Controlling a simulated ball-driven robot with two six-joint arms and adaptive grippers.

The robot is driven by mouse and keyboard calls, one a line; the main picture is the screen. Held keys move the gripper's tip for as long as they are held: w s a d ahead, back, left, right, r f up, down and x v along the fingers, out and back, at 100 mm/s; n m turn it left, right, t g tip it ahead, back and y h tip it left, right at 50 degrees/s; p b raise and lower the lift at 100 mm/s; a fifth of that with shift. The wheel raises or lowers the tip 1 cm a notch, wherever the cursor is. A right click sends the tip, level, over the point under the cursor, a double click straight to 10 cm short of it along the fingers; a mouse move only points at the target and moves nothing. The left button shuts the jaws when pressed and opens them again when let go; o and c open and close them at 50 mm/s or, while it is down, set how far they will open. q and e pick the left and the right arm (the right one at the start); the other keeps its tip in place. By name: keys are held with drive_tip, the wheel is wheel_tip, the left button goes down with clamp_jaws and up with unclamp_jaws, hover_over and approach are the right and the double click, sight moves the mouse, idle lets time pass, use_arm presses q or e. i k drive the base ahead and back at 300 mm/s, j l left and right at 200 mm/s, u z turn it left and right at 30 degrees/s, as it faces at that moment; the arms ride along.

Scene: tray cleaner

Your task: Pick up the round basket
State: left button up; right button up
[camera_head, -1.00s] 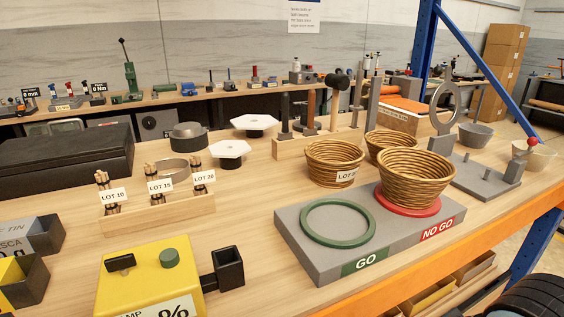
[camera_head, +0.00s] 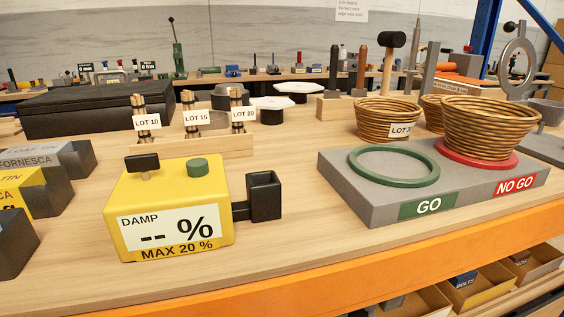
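One round wicker basket (camera_head: 482,128) sits on the red NO GO ring (camera_head: 452,158) of the grey gauge block. A second round basket (camera_head: 372,117), with a LOT 20 or similar tag partly hard to read, stands on the table behind the block. A third basket (camera_head: 431,108) is mostly hidden between these two. The green GO ring (camera_head: 358,176) on the block (camera_head: 345,199) is empty. Neither of my grippers is in view.
A yellow damp meter (camera_head: 118,208) with a black cup (camera_head: 264,196) stands at the front left. Labelled bundles in a wooden rack (camera_head: 180,166) stand behind it. Dark tins (camera_head: 60,158) are at left. The orange table edge (camera_head: 330,279) runs along the front.

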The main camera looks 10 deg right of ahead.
sight(477, 128)
drive_tip(key=z, duration=1.4)
drive_tip(key=l+u, duration=0.15)
drive_tip(key=u, duration=0.15)
